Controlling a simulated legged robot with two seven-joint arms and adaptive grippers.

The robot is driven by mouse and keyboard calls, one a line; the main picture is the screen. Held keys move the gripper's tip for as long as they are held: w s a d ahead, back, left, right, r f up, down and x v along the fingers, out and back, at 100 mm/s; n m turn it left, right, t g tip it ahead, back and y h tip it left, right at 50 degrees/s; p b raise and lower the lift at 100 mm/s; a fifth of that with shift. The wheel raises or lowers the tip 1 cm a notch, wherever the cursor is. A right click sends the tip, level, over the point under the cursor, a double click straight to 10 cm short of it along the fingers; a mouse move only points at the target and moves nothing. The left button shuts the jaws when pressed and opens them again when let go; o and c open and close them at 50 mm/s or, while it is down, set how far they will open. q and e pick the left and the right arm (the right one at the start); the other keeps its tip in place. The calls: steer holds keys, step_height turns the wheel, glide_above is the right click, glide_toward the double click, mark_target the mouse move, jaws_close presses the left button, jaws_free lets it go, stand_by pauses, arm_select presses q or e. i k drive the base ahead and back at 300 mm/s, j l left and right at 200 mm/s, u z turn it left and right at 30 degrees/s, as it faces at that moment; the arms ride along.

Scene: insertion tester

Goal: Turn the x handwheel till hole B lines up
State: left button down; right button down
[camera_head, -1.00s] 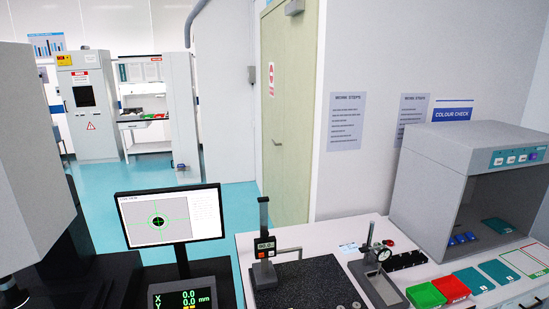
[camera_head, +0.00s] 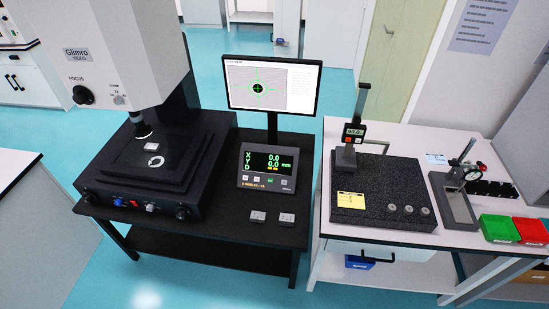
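The video measuring machine (camera_head: 130,50) stands on a dark table at the left. Its black stage (camera_head: 118,168) carries a small pale ring-like part (camera_head: 156,161) under the lens; hole B cannot be made out on it. Dark round knobs sit on the base front, one at the left (camera_head: 87,197) and one at the right (camera_head: 182,212); I cannot tell which is the x handwheel. The monitor (camera_head: 270,84) shows a black round hole with green crosshairs over it. The readout (camera_head: 267,167) shows X 0.0 and Y 0.0. Neither gripper is in view.
To the right, a white bench (camera_head: 330,215) holds a granite plate (camera_head: 378,220) with a height gauge (camera_head: 352,135), a dial stand (camera_head: 458,195) and red and green bins (camera_head: 499,229).

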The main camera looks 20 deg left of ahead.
mark_target(183, 212)
steer(key=u, duration=1.75)
